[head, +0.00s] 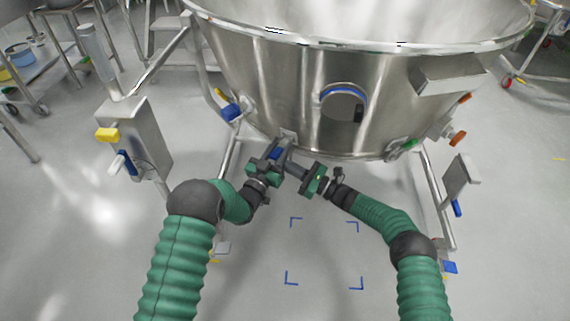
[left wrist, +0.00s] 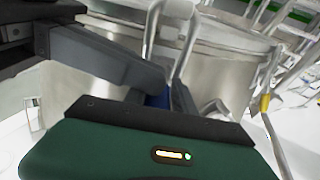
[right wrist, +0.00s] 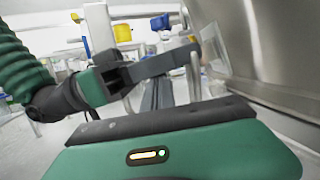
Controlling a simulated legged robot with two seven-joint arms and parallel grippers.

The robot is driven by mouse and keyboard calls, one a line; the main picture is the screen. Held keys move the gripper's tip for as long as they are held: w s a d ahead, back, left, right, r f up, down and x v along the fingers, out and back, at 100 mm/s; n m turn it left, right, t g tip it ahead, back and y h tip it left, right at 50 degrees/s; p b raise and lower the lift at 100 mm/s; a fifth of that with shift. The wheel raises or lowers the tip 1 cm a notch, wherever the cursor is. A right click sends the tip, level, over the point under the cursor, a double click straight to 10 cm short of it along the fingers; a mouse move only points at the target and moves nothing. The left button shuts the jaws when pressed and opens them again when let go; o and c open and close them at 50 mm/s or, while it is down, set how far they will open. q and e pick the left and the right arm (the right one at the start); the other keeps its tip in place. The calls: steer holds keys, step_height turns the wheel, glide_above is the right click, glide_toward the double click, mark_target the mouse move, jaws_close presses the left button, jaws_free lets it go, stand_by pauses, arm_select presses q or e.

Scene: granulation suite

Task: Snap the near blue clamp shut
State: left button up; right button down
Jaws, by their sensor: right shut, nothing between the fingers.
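A blue clamp (head: 275,154) sits low on the front of the steel bowl (head: 270,90). It also shows as a small blue patch in the left wrist view (left wrist: 158,99), mostly hidden. My left gripper (head: 279,153) is at the clamp, its fingers apart with the blue part showing between them; whether they touch it is unclear. My right gripper (head: 288,163) is shut and empty, its fingertips close beside the left fingers. In the right wrist view its fingers (right wrist: 158,95) lie together, just below the left gripper (right wrist: 160,66).
Another blue clamp (head: 231,112) is on the bowl's left side, and an orange-handled part (head: 457,138) on its right. A steel box with a yellow knob (head: 107,134) stands left. Stand legs flank my arms. The floor with blue corner marks (head: 325,252) is clear.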

arm_select(q)
steer(key=f+v, duration=0.1)
steer(key=v, duration=0.7)
steer(key=w+a+r+n+g+y, duration=0.1)
steer(key=w+a+r+g+y, duration=0.15)
steer(key=r, duration=0.35)
steer(key=s+a+f+n+g+y, duration=0.1)
steer(key=s+g, duration=0.5)
steer(key=s, duration=1.1)
steer(key=s+a+f+n+g+y, duration=0.2)
steer(key=s+a+f+g+y, duration=0.2)
steer(key=s, duration=1.3)
steer(key=a+f+g, duration=0.1)
steer(key=g, duration=0.2)
steer(key=shift+a+p, duration=0.25)
steer(key=shift+p, duration=0.05)
arm_select(e)
steer(key=shift+r+m, duration=0.3)
steer(key=shift+r, duration=0.2)
